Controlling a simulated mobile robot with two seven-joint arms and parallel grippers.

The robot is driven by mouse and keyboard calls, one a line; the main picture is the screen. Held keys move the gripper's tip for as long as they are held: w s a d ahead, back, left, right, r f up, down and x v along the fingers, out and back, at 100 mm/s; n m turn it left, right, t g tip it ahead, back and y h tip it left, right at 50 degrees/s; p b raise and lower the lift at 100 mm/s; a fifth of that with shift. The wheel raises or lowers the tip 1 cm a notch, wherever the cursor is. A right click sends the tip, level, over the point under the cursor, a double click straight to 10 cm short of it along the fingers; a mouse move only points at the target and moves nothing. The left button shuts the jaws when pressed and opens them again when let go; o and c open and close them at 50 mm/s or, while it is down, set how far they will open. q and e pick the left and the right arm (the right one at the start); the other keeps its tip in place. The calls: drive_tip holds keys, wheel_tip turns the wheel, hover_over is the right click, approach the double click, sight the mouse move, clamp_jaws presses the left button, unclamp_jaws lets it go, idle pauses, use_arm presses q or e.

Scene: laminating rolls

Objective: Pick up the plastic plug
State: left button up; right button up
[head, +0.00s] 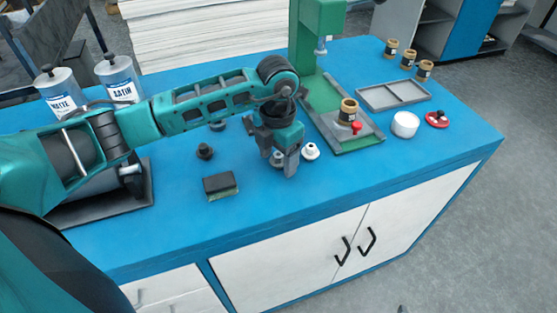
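My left gripper (279,164) points down over the blue workbench (240,217), near its middle. Its two fingers are apart, and a small pale plug (277,158) shows in the gap between them. I cannot tell whether the fingers touch it. A white plug (310,151) with a dark top stands just right of the gripper, clear of the fingers. A dark plug (204,151) stands to the left, and another dark one (217,125) sits partly behind my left arm. My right gripper is not in view.
A black-topped block (220,186) lies in front left. A green press (317,70) holds a brown roll (347,112) and a red knob (356,127). A grey tray (394,95), white disc (405,124) and red item (436,119) stand right. The front strip is clear.

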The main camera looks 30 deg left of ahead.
use_arm(q)
drive_tip(key=c, duration=1)
drive_tip(key=shift+c, duration=0.4)
drive_tip(key=shift+r, duration=0.2)
